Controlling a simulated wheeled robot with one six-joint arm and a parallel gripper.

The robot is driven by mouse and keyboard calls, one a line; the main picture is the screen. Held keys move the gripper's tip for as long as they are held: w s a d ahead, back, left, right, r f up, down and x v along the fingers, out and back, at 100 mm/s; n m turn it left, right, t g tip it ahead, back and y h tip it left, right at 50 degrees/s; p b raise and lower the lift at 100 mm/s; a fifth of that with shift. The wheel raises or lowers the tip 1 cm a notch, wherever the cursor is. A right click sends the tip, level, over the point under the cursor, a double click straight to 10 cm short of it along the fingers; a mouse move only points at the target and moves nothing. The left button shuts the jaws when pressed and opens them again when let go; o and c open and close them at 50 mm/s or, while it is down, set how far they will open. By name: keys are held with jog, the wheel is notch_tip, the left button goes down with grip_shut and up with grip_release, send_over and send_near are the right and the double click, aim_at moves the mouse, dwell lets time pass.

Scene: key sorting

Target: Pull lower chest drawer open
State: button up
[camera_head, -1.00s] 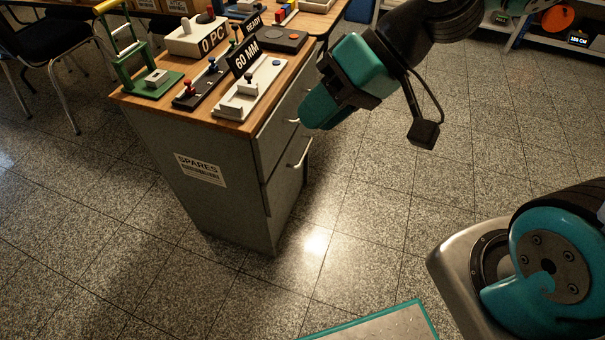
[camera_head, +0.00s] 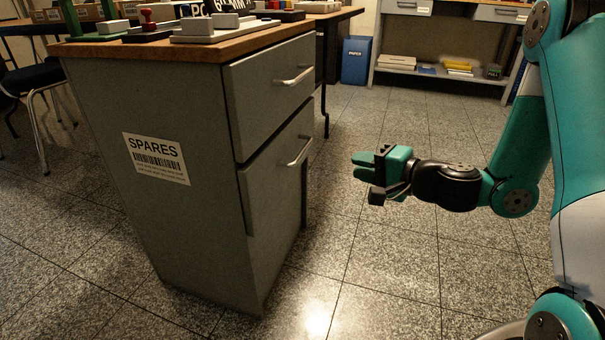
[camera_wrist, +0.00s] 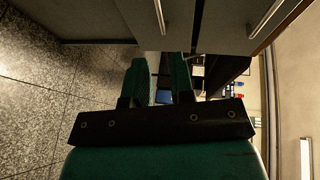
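The grey chest (camera_head: 150,225) with a "SPARES" label stands left of centre in the head view. Its upper drawer (camera_head: 268,85) and lower drawer (camera_head: 272,178) both look shut. The lower drawer has a silver bar handle (camera_head: 301,151), which also shows at the top of the wrist view (camera_wrist: 159,16). My gripper (camera_head: 357,166) is right of the lower handle, near its height, fingers pointing at the drawer front. In the wrist view my gripper (camera_wrist: 159,64) is open and empty. The lower handle lies ahead, in line with the gap between the fingers, apparently untouched.
The upper handle (camera_head: 296,76) sits above the lower one. Small fixtures stand on the wooden chest top (camera_head: 130,50). A blue bin (camera_head: 356,60) and a shelf unit (camera_head: 440,75) stand behind. The tiled floor right of the chest is clear.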

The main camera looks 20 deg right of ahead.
aim_at(304, 152)
jog(key=x, duration=1.1)
jog(key=p+x, duration=0.1)
jog(key=x, duration=0.5)
jog(key=shift+w+d+f, duration=0.15)
jog(key=shift+w, duration=0.2)
grip_shut()
